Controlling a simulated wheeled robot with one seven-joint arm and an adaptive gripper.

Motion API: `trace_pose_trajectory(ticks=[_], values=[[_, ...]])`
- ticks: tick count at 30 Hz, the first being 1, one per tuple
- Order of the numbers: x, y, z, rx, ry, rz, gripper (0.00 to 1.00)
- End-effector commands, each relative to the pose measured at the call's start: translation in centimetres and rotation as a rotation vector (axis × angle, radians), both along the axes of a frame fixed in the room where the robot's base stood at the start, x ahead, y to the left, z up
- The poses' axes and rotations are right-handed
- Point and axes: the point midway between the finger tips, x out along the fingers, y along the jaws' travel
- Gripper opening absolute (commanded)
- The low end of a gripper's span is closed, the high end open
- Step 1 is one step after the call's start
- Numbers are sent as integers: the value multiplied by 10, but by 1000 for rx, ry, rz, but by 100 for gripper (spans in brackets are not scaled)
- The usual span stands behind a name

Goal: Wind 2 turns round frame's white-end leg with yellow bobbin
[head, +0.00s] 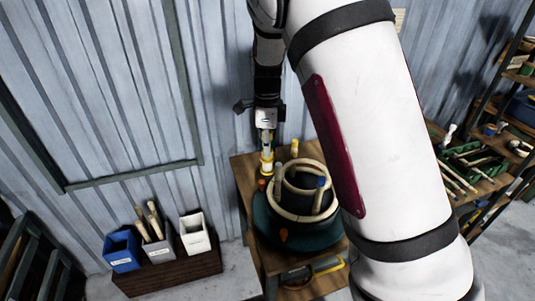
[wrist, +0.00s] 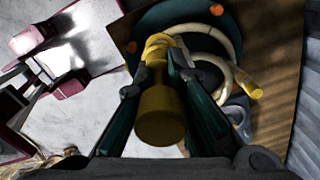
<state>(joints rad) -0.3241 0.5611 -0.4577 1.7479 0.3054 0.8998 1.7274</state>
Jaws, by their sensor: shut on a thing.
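My gripper (wrist: 163,68) is shut on the yellow bobbin (wrist: 160,115), its two fingers on either side of it. In the head view the yellow bobbin (head: 267,166) hangs below the wrist, beside the left back part of the rattan frame. The rattan frame (head: 296,216) has pale rings and stands on a dark teal round base (head: 270,238). One leg end is blue (head: 321,182) and another is yellow (head: 295,147). I cannot make out the white-end leg; the bobbin and gripper may hide it. I cannot tell whether any strand is wound on a leg.
The base stands on a wooden table (head: 245,172) against a corrugated wall. Orange knobs (head: 283,235) sit on the base. Blue, grey and white bins (head: 195,234) stand on a low box at left. Shelves (head: 500,170) stand at right.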

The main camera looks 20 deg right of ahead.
Motion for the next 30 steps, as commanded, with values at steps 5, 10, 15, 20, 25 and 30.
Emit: trace_pose_trajectory(ticks=[5, 10, 15, 20, 25, 30], values=[[1, 0, 17, 1, -4, 0, 0], [1, 0, 32, 0, -3, 1, 0], [0, 0, 41, 1, -1, 0, 0], [0, 0, 41, 0, -1, 0, 0], [0, 0, 41, 0, -1, 0, 0], [0, 0, 41, 0, -1, 1, 0]])
